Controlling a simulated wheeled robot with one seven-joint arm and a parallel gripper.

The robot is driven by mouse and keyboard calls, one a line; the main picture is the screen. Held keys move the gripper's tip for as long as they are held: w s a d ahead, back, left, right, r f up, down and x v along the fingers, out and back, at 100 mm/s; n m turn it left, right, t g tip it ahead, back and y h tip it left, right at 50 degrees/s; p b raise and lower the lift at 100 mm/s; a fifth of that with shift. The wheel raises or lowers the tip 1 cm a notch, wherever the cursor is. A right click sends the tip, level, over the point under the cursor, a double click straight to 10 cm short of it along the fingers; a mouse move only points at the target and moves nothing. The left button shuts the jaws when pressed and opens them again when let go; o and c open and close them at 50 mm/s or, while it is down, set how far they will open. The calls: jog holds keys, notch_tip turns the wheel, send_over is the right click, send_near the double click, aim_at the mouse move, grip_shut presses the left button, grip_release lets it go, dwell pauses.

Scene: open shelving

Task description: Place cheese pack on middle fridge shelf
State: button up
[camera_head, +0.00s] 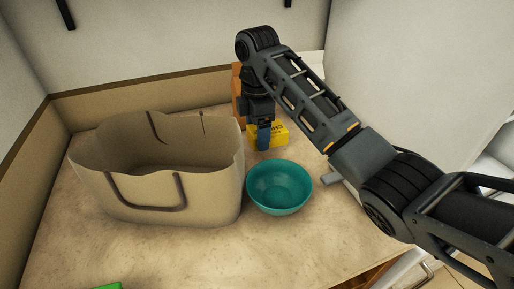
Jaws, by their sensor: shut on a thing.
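A yellow pack with dark lettering (278,134), which appears to be the cheese pack, is on or just above the counter, behind the teal bowl. My gripper (265,140) points down at it and its blue finger overlaps the pack's left part. The gripper is shut on the pack. The finger hides part of the pack, and I cannot tell whether the pack touches the counter. The inside of a fridge and its middle shelf do not show.
A large beige bag (205,190) with dark handles stands on the counter (150,255) at left. A teal bowl (279,188) sits right of it. An orange-brown upright object (237,85) stands behind the gripper. A green item (107,286) is at the front edge. A white surface (400,60) rises at right.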

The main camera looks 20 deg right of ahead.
jog(key=shift+a+f, duration=0.1)
jog(key=shift+f, duration=1.9)
jog(key=shift+f, duration=0.15)
jog(key=o, duration=1.2)
